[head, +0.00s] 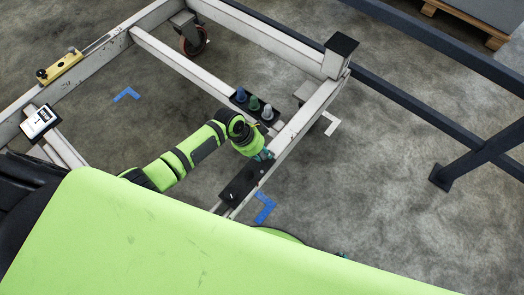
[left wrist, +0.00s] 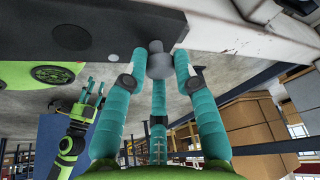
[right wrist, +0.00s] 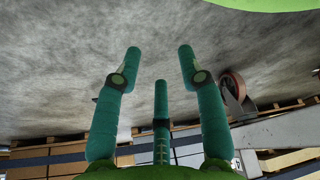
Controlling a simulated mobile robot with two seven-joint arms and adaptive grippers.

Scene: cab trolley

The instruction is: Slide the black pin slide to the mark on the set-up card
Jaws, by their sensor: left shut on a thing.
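The black pin slide (head: 243,183) is a dark plate on the pale frame's near right rail, and it fills the upper left of the left wrist view (left wrist: 110,22). A grey round pin knob (left wrist: 157,62) stands out at its edge. My left gripper (head: 264,155) is at the plate's far end, its teal fingers (left wrist: 160,68) closed around the knob. The set-up card (head: 40,121) is a white card with black print at the far left; its mark is too small to read. My right gripper (right wrist: 160,75) is open and empty above the floor.
A yellow bar with black knobs (head: 60,68) sits on the left rail. Blue floor marks (head: 265,208) lie beside the frame. A dark blue railing (head: 430,110) runs along the right.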

